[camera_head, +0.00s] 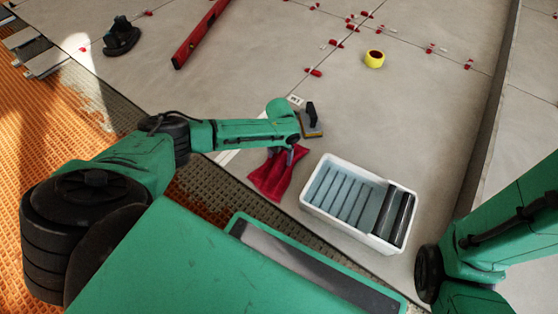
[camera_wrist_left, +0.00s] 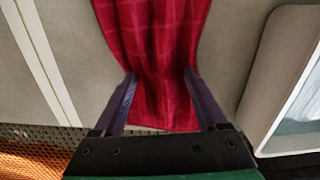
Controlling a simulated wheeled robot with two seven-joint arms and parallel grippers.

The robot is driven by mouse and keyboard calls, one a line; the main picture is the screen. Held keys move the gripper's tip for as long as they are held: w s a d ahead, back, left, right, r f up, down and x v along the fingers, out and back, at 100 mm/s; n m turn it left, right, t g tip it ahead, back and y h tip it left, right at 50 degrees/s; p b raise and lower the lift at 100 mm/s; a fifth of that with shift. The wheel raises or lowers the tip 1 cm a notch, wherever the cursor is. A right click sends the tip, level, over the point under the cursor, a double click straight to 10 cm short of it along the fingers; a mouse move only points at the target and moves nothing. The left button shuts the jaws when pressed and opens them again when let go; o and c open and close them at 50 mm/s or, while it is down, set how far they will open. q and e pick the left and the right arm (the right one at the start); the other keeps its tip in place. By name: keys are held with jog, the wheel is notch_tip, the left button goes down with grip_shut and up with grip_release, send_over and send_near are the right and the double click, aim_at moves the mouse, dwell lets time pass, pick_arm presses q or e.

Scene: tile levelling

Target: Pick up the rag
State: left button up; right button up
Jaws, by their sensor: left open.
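The rag (camera_head: 270,179) is a dark red cloth lying on the floor at the edge of the grey tiles, left of the white tub. It also shows large in the left wrist view (camera_wrist_left: 155,35), with a faint checked pattern and folds. My left gripper (camera_head: 290,153) is over the far part of the rag. In the left wrist view its two fingers (camera_wrist_left: 160,78) are open, one at each side of the rag, with cloth between them. Whether they touch it, I cannot tell. My right arm shows at the right, but its gripper is out of view.
A white tub (camera_head: 305,195) with a ribbed grey inside and dark rollers stands close right of the rag. A dark-handled float (camera_head: 312,121) lies just beyond my left gripper. Yellow tape (camera_head: 374,59), a red level (camera_head: 200,34) and red clips lie farther off.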

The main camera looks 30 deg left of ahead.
pick_arm(q)
grip_shut()
